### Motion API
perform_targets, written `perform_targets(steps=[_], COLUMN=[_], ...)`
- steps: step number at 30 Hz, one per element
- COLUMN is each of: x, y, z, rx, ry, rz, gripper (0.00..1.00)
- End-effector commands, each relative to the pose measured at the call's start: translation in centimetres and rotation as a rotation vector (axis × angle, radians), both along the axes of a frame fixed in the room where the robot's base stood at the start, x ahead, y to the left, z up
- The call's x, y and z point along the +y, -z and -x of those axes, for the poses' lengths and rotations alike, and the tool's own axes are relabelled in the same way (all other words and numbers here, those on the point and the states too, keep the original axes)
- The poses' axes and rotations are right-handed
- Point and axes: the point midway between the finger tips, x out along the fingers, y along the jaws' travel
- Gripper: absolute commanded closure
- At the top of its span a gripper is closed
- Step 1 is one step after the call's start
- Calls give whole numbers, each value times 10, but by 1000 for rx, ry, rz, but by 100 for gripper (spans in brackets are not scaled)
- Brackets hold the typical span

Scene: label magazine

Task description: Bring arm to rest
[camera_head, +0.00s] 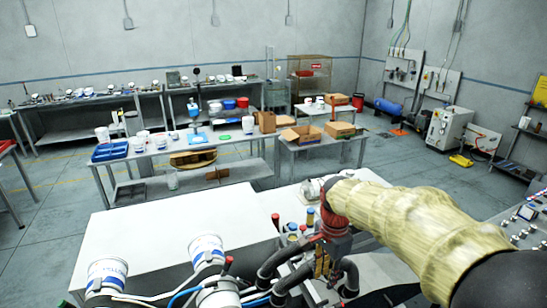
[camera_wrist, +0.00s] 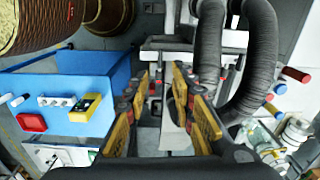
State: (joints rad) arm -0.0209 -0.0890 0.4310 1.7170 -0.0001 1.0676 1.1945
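My gripper (camera_wrist: 160,82) shows in the wrist view with its two yellow-padded fingers apart. No object is clearly held between them; grey metal parts show in the gap behind. In the head view my arm, in a pale yellow cover, reaches in from the lower right. It ends in red parts above the white worktop, where hoses partly hide my gripper. The label magazine cannot be made out for certain in either view.
Dark ribbed hoses (camera_wrist: 262,60) hang close to my gripper's right. A blue box (camera_wrist: 100,75) with a red square and a yellow device stands to its left. White buckets (camera_head: 207,250) stand at the near left of the white worktop (camera_head: 150,235), which has a broad bare area.

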Motion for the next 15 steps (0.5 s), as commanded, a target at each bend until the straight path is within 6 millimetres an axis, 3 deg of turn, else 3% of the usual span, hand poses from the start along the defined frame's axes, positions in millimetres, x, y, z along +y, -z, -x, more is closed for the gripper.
perform_targets(steps=[5, 15], x=[-2, -7], y=[11, 50], z=[32, 125], rx=[-77, -268], ry=[-172, -654], rz=[8, 98], gripper=[75, 75])
